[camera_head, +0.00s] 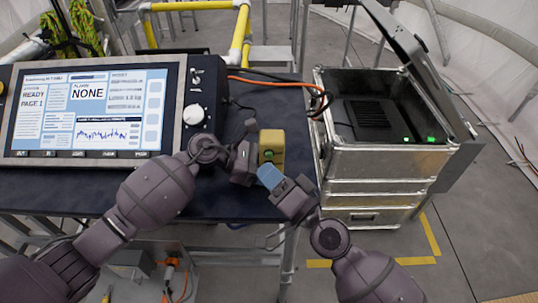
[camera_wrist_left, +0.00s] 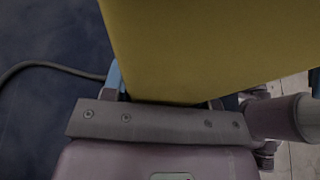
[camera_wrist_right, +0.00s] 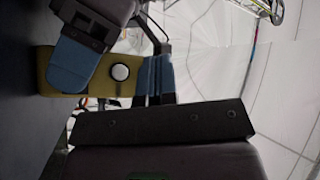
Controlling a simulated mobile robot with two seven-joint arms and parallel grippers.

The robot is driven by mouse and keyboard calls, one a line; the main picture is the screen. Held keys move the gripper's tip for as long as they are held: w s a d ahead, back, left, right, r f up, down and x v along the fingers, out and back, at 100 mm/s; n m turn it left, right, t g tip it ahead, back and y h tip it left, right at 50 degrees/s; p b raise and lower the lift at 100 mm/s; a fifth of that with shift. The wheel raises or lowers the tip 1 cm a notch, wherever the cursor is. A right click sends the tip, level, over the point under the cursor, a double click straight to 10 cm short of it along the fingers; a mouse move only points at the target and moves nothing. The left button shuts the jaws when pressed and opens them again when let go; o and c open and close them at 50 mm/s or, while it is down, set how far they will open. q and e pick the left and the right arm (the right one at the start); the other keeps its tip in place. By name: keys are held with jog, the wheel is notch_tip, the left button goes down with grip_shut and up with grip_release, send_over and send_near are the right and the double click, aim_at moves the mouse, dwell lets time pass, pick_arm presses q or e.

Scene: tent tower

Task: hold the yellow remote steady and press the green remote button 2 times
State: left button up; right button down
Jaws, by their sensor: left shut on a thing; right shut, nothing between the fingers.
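The yellow remote (camera_head: 273,139) is held upright over the right part of the dark table. My left gripper (camera_head: 253,155) is shut on it from the left, and the remote fills the top of the left wrist view (camera_wrist_left: 210,45). Contact with the remote cannot be told.
A large control panel (camera_head: 90,108) with a screen stands on the table (camera_head: 262,98) at left. An open metal case (camera_head: 385,162) with a raised lid is at right. An orange cable (camera_head: 275,82) crosses the table's back. The floor at lower right is clear.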

jog(key=shift+s, duration=2.45)
dwell(0.7)
jog(key=s, duration=0.3)
jog(key=shift+s, duration=0.4)
jog(key=w, duration=0.9)
jog(key=shift+w, duration=0.1)
dwell(2.2)
jog(key=shift+w, duration=0.25)
jog(key=shift+w, duration=0.15)
dwell(0.5)
